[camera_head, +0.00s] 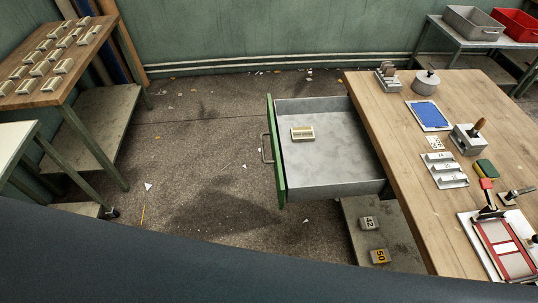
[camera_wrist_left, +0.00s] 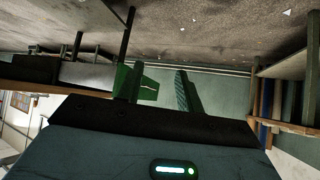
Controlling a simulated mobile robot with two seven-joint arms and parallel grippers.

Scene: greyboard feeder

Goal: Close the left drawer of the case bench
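The case bench (camera_head: 398,150) has a wooden top and stands at the right of the head view. Its drawer (camera_head: 335,184) is pulled far out to the left. The drawer has a grey tray, a green front (camera_head: 279,165) and a dark bar handle (camera_head: 266,148) on the outer face. My left gripper (camera_wrist_left: 160,88) shows only in the left wrist view, with its fingers apart and nothing visibly between them. A bright green surface beside the left finger may be the drawer front; I cannot tell. My right gripper is in neither view.
A small cream block (camera_head: 302,133) lies in the drawer. Tools and a blue pad (camera_head: 429,115) are on the bench top. A wooden table (camera_head: 70,75) stands at the left. The floor left of the drawer is open.

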